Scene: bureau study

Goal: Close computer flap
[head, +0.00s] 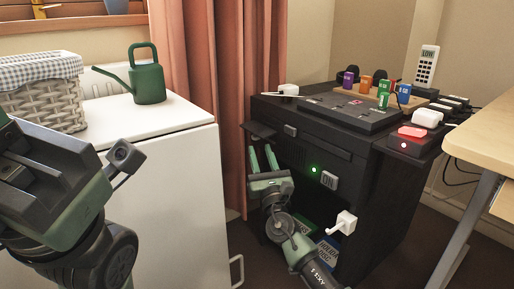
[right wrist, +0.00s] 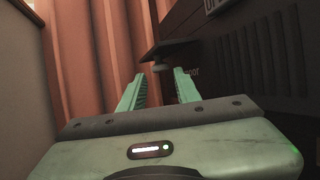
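The black computer (head: 330,165) stands on the floor with a green light and an "ON" plate on its front. A dark flap (head: 259,130) sticks out at the upper left of that front. My right gripper (head: 262,157) is open and empty, just below the flap, fingers pointing up. In the right wrist view, the flap (right wrist: 172,47) shows beyond the two parted fingertips (right wrist: 157,75); I see no contact. My left arm and gripper body (head: 45,185) are at the left edge, seen from behind; its fingers cannot be made out.
Left of the computer is a white cabinet (head: 170,190) with a green watering can (head: 147,82) and a wicker basket (head: 42,95). A pink curtain (head: 215,80) hangs behind. A desk (head: 485,135) stands at the right. Small coloured items and a board (head: 350,107) are on the computer's top.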

